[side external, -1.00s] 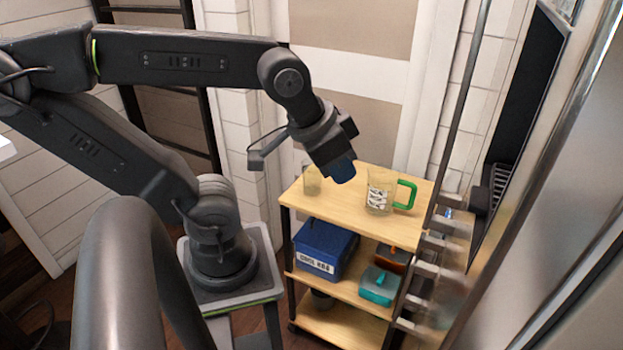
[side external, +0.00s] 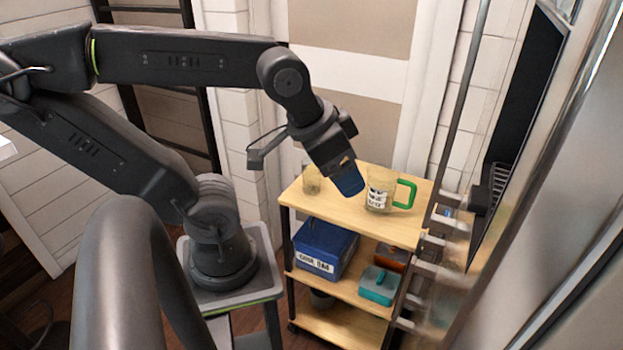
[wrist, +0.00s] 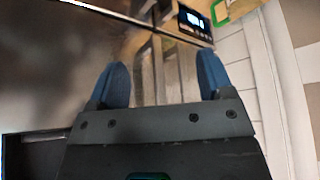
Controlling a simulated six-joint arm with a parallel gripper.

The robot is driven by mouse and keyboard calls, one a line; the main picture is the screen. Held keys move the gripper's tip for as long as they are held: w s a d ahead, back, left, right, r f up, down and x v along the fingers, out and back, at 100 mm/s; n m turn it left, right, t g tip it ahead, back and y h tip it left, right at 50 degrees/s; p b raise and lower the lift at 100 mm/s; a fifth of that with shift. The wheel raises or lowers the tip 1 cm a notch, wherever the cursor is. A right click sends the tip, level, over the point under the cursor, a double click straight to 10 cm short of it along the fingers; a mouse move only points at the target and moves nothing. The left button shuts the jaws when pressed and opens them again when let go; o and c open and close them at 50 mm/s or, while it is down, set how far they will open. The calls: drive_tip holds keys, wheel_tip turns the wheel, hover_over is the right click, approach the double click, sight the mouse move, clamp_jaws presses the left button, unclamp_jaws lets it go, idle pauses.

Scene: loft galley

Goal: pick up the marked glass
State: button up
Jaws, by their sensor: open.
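The marked glass (side external: 379,193) is a clear mug with a green handle and a black-and-white print. It stands upright on the wooden top of the cart (side external: 330,207), handle to the right in the side view. My gripper (side external: 349,183) has blue fingers, points down and sits just left of the mug, apparently above the cart top. In the wrist view my gripper (wrist: 162,82) is open with nothing between its fingers. A green piece (wrist: 222,12) shows at the top edge there; I cannot tell whether it is the mug's handle.
A plain glass (side external: 311,182) stands on the cart top, left of my gripper. Lower shelves hold a labelled blue box (side external: 325,250), a teal container (side external: 378,285) and an orange one (side external: 392,258). A dark pole and metal fittings stand close to the cart's right side.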

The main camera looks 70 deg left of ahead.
sight(311, 175)
drive_tip(key=shift+o, duration=1.2)
drive_tip(key=s+a+f+m+g+y, duration=0.2)
drive_tip(key=a+f+m+g+y, duration=0.1)
drive_tip(key=a+f+g+y, duration=0.4)
drive_tip(key=s+a+f+m+g+y, duration=0.3)
drive_tip(key=a+f+g+y, duration=0.15)
drive_tip(key=a+f, duration=0.4)
drive_tip(key=w+a+f+m+t+y, duration=0.55)
drive_tip(key=f+m+t, duration=0.35)
drive_tip(key=m+t, duration=0.55)
drive_tip(key=shift+m+g, duration=0.9)
drive_tip(key=shift+m, duration=0.05)
drive_tip(key=x, duration=0.8)
drive_tip(key=shift+a+f, duration=0.2)
drive_tip(key=shift+a, duration=0.05)
drive_tip(key=shift+x, duration=2.75)
